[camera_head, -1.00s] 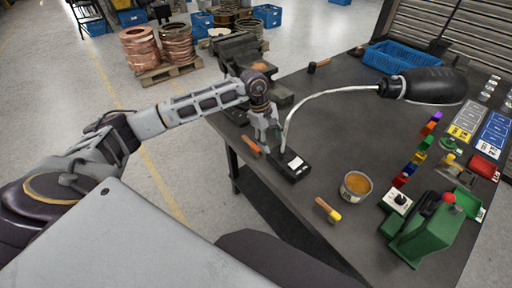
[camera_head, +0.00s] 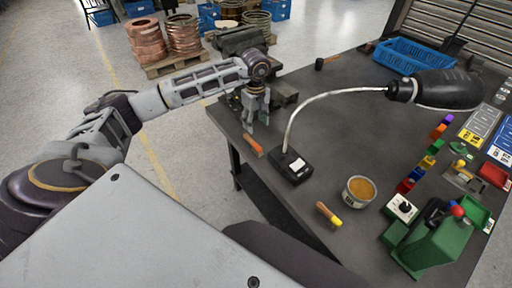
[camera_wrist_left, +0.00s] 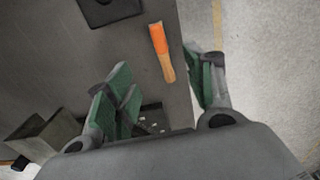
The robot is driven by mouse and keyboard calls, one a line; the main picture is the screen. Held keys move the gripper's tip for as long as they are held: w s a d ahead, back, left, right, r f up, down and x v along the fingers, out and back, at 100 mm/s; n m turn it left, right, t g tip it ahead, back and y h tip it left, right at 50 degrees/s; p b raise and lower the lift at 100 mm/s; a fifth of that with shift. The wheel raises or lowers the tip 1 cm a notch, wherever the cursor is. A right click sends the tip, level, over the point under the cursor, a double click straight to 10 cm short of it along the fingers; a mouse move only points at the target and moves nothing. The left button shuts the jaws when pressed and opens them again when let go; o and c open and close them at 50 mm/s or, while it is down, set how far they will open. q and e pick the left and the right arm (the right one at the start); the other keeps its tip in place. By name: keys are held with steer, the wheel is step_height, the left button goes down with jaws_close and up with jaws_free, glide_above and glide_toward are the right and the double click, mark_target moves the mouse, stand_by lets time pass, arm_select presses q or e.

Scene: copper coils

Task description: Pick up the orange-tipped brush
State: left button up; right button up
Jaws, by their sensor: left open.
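The orange-tipped brush (camera_head: 253,144) lies on the dark table near its left edge, beside the black lamp base. In the left wrist view the brush (camera_wrist_left: 161,50) shows an orange end and a lighter wooden end. My left gripper (camera_head: 256,124) is open and empty just behind the brush in the head view. In the left wrist view the brush lies ahead of and between the spread green-padded fingers of the gripper (camera_wrist_left: 158,72), with no contact visible. My right gripper is not in view.
The lamp base (camera_head: 291,166) and its bent white neck (camera_head: 318,98) stand close to the right of the brush. A vise (camera_head: 240,42) is behind the gripper. A yellow-tipped brush (camera_head: 328,214) and an open can (camera_head: 358,191) lie farther right. The table's centre is clear.

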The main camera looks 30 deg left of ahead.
arm_select(q)
steer(key=f, duration=0.1)
glide_above(255, 144)
step_height(255, 144, down, 6)
steer(key=shift+w+d+f+p, duration=0.15)
steer(key=shift+f+p, duration=0.05)
steer(key=shift+p, duration=0.2)
steer(key=shift+f, duration=0.65)
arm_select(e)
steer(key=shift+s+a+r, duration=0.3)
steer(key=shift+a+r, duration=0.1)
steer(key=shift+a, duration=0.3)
arm_select(q)
steer(key=shift+f+p, duration=0.65)
steer(key=shift+f, duration=1.9)
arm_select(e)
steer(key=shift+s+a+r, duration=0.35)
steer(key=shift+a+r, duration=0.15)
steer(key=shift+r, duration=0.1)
